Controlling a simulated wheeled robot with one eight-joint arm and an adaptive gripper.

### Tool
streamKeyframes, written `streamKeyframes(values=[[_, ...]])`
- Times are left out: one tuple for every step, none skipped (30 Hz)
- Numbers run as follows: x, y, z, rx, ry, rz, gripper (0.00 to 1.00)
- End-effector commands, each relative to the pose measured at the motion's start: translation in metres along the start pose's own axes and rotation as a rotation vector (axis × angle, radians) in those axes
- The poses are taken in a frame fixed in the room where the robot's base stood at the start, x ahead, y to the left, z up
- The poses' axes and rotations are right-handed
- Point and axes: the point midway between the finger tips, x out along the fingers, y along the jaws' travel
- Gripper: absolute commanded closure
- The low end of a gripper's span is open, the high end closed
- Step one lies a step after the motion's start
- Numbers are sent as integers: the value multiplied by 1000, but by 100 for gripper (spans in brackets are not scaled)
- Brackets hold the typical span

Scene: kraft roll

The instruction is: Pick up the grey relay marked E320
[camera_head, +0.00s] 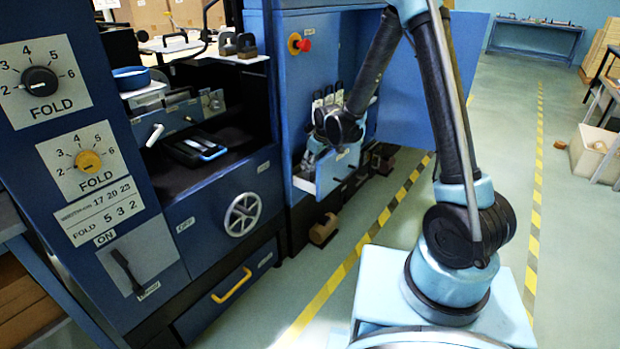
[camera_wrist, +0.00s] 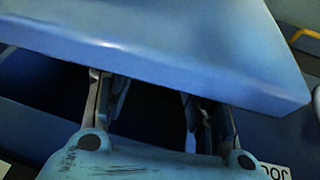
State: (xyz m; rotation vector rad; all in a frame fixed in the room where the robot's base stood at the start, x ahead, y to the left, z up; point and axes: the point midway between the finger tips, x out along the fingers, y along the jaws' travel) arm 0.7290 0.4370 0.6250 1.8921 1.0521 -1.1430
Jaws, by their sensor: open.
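I cannot make out the grey relay marked E320 in either view; no such marking is readable. In the head view my arm reaches into an open blue cabinet (camera_head: 345,42), its wrist bent down over a pulled-out drawer (camera_head: 338,172) with a pale label on its front. In the wrist view my gripper (camera_wrist: 150,103) is open, its two fingers apart over a dark gap with nothing seen between them. A blue panel edge (camera_wrist: 165,62) crosses in front and hides the fingertips.
A red stop button (camera_head: 304,45) is on the left frame. The striped aisle at right is clear.

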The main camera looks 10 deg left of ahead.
Motion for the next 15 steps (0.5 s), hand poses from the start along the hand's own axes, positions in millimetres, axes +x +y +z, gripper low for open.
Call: streamKeyframes(values=[[3,0,0,0,0,0,50],[4,0,0,0,0,0,50],[5,0,0,0,0,0,50],[6,0,0,0,0,0,50],[6,0,0,0,0,0,50],[8,0,0,0,0,0,50],[9,0,0,0,0,0,50],[11,0,0,0,0,0,50],[14,0,0,0,0,0,50],[17,0,0,0,0,0,50],[21,0,0,0,0,0,50],[25,0,0,0,0,0,50],[29,0,0,0,0,0,50],[32,0,0,0,0,0,50],[37,0,0,0,0,0,50]])
